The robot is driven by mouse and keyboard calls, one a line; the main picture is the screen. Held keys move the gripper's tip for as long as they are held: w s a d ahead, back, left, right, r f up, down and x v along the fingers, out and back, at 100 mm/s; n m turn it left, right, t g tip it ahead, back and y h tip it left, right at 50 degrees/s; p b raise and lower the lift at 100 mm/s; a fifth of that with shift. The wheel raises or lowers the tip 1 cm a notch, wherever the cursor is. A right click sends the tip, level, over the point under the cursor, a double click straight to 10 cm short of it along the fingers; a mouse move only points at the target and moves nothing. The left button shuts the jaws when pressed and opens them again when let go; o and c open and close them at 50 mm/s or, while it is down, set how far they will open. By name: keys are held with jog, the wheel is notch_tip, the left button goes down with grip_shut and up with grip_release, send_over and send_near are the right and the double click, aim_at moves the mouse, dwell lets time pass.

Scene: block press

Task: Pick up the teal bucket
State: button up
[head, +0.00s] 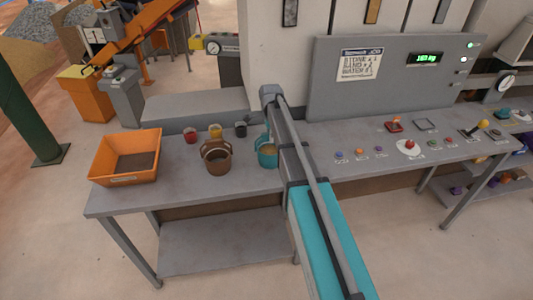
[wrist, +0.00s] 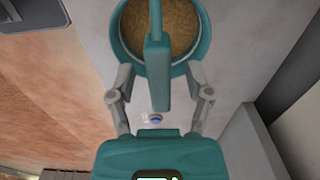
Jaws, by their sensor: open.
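The teal bucket (wrist: 124,48) is seen from above in the wrist view, with brown grainy material inside. Its teal handle (wrist: 155,80) runs up the middle of the picture. My gripper (wrist: 160,78) is open, with one finger on each side of the handle, near the bucket's lower rim. Whether the fingers touch the bucket, I cannot tell. In the head view the teal bucket (head: 263,160) stands on the grey table, partly hidden behind my arm. My gripper cannot be made out there.
A brown bucket (head: 217,160) stands left of the teal one. An orange bin (head: 112,170) is farther left on the table (head: 186,194). Red, yellow and dark cups stand behind. A control panel (head: 337,100) and several buttons are to the right.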

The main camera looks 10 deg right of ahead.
jog(key=shift+c, duration=0.3)
grip_shut()
dwell(0.3)
